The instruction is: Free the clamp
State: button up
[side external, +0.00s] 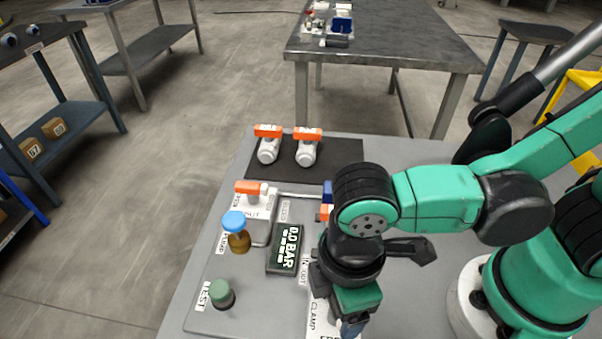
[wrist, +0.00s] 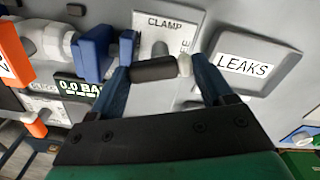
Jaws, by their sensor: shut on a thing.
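My gripper (wrist: 160,72) is shut on a dark cylindrical grip, the clamp handle (wrist: 153,69), which lies crosswise between the two blue fingers in the wrist view. The handle sits in front of a white plate (wrist: 152,20) lettered CLAMP, with a second, partly hidden word down its side. A blue block (wrist: 92,52) stands left of the fingers on a white fitting (wrist: 45,38). In the side external view my gripper (side external: 352,326) is low over the panel near the CLAMP label (side external: 318,318), and my wrist hides the handle.
A display reading 0.0 BAR (side external: 287,248), a blue-capped post (side external: 236,232), a green TEST knob (side external: 221,293) and an orange-handled valve (side external: 252,190) stand left of my arm. Two orange-topped white fittings (side external: 268,148) lie on a dark mat. A LEAKS tray (wrist: 245,64) is right of the fingers.

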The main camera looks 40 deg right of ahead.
jog(key=shift+m, duration=2.2)
jog(key=o, duration=1.2)
